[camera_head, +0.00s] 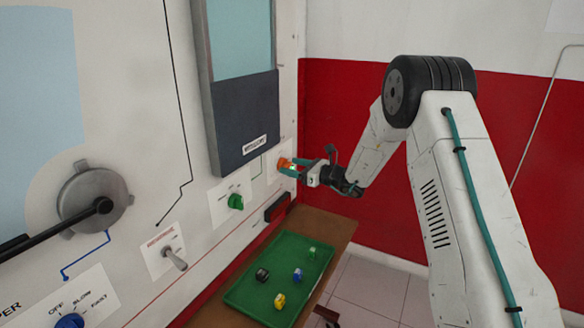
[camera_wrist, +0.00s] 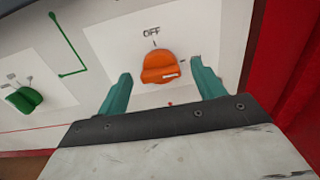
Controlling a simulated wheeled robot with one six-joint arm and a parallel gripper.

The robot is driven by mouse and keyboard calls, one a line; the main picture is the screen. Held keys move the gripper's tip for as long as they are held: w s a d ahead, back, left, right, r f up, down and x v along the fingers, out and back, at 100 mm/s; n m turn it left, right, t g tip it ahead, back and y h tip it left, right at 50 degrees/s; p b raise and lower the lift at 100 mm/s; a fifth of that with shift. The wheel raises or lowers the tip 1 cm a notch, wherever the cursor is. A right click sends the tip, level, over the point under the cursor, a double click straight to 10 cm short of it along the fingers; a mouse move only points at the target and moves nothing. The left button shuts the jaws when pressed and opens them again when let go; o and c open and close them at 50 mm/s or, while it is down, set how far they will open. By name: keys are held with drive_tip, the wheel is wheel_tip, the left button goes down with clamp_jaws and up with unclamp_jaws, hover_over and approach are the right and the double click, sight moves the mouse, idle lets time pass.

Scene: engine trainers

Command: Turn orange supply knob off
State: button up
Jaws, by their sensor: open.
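The orange supply knob (camera_head: 284,163) is on the white panel at its right end, above the table. In the wrist view the orange knob (camera_wrist: 160,67) sits on a white label with "OFF" printed above it. A white mark on the knob lies toward its lower right side. My gripper (camera_head: 291,168) is at the knob, and in the wrist view its two teal fingers (camera_wrist: 162,84) are spread on either side of it. The fingers look apart from the knob, with a gap on each side. Part of the knob is hidden by the fingers in the head view.
A green knob (camera_head: 236,202) is left of the orange one. A toggle switch (camera_head: 174,258), a blue knob (camera_head: 70,321) and a black-handled lever (camera_head: 97,207) are further left. A green tray (camera_head: 262,250) with several small coloured parts lies below. A red wall (camera_head: 345,120) is close on the right.

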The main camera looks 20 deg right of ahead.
drive_tip(key=shift+w+a, duration=0.25)
drive_tip(key=shift+a, duration=0.05)
drive_tip(key=c, duration=1)
